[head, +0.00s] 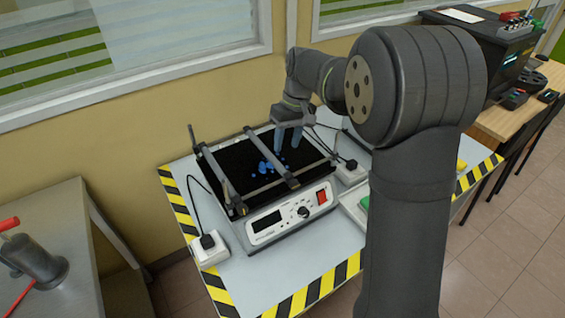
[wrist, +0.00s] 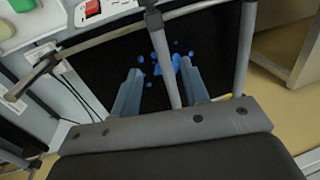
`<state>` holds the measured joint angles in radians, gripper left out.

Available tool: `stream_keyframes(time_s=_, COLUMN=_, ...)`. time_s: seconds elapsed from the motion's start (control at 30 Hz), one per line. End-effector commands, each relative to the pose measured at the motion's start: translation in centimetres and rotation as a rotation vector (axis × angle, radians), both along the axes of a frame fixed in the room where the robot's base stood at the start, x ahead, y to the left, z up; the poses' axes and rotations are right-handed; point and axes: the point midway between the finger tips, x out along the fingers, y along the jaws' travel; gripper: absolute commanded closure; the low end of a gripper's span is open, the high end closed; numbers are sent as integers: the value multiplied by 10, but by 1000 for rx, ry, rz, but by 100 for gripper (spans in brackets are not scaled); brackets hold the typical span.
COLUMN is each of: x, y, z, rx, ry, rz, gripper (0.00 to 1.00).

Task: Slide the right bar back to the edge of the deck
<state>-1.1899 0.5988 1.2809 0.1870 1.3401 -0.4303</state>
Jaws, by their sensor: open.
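The black deck (head: 222,158) of the white shaker carries two grey bars running front to back. The right bar (head: 272,158) crosses near the deck's middle, inward from the right edge. The left bar (head: 214,170) lies along the left side. In the wrist view the right bar (wrist: 163,55) runs down the picture between my two fingers, and the left bar (wrist: 245,50) stands at the right. My gripper (head: 288,145) is open and empty over the back right of the deck. Whether the fingers are level with the bar or above it, I cannot tell.
Blue spots (head: 264,167) lie on the deck around the right bar. A front panel (head: 293,212) holds a display, knob and red switch. Cables run to white sockets (head: 208,249) beside the shaker. The table has a striped hazard edge (head: 312,294); a wall stands behind.

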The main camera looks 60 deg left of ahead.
Motion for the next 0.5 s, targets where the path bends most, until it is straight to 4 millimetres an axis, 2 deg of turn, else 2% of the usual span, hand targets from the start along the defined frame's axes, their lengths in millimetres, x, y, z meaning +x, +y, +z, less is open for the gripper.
stream_keyframes(time_s=0.03, x=-3, y=0, z=-12, rx=-4, ry=2, rz=1, gripper=59)
stream_keyframes(time_s=0.2, x=-10, y=0, z=-45, rx=-3, ry=1, rz=2, gripper=59)
stream_keyframes(time_s=0.4, x=-14, y=0, z=-70, rx=-1, ry=1, rz=1, gripper=59)
stream_keyframes(time_s=0.5, x=-16, y=0, z=-76, rx=0, ry=1, rz=1, gripper=59)
